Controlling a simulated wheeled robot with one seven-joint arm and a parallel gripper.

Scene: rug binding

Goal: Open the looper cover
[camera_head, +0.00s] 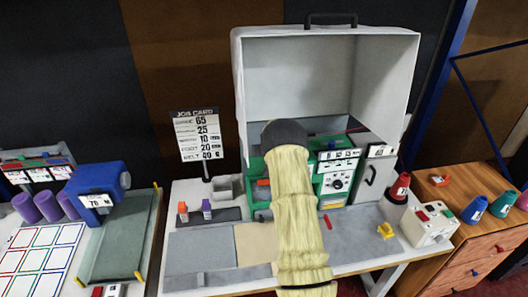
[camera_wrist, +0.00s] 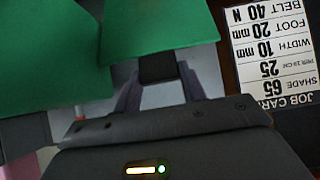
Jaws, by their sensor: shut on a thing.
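The green sewing machine (camera_head: 332,165) stands under a raised grey hood, and my pale-sleeved arm hides its middle. In the wrist view my gripper (camera_wrist: 160,88) is shut on a small dark tab (camera_wrist: 158,68). The tab meets the lower edge of a green panel (camera_wrist: 165,30). A second green panel (camera_wrist: 50,55) is to its left. I cannot tell for certain which panel is the looper cover. The gripper and tab are hidden behind my arm in the head view.
A job card (camera_head: 198,134) stands left of the machine; it shows upside down in the wrist view (camera_wrist: 280,55). The grey hood (camera_head: 400,75) rises behind and beside the arm.

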